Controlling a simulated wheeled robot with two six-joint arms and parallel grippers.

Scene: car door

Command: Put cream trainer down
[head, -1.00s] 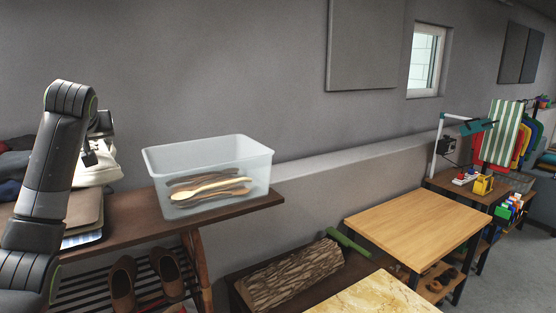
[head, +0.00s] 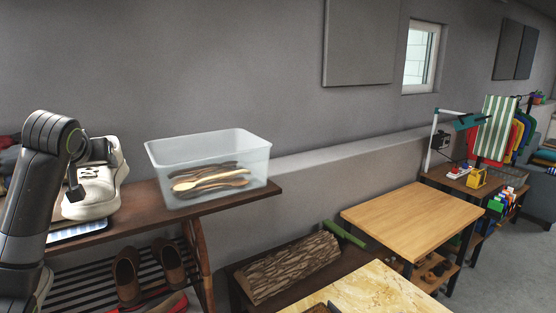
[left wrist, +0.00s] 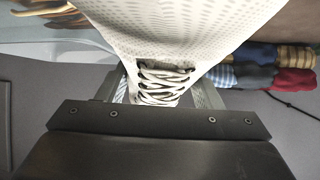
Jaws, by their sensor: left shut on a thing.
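The cream trainer (head: 97,192) is at the left end of the dark wooden shelf top, its laced front facing me. In the left wrist view the trainer (left wrist: 175,35) fills the upper middle, with its laces between the fingers. My left gripper (left wrist: 160,95) is shut on the trainer; in the head view the gripper (head: 76,190) is partly lost against the trainer and arm. I cannot tell whether the sole touches the shelf. My right gripper is out of view.
A clear tub (head: 210,150) of wooden spoons stands right of the trainer. A blue-white flat item (head: 78,231) lies in front of it. Folded clothes (left wrist: 270,68) show in the left wrist view. Brown shoes (head: 150,270) sit on the rack below.

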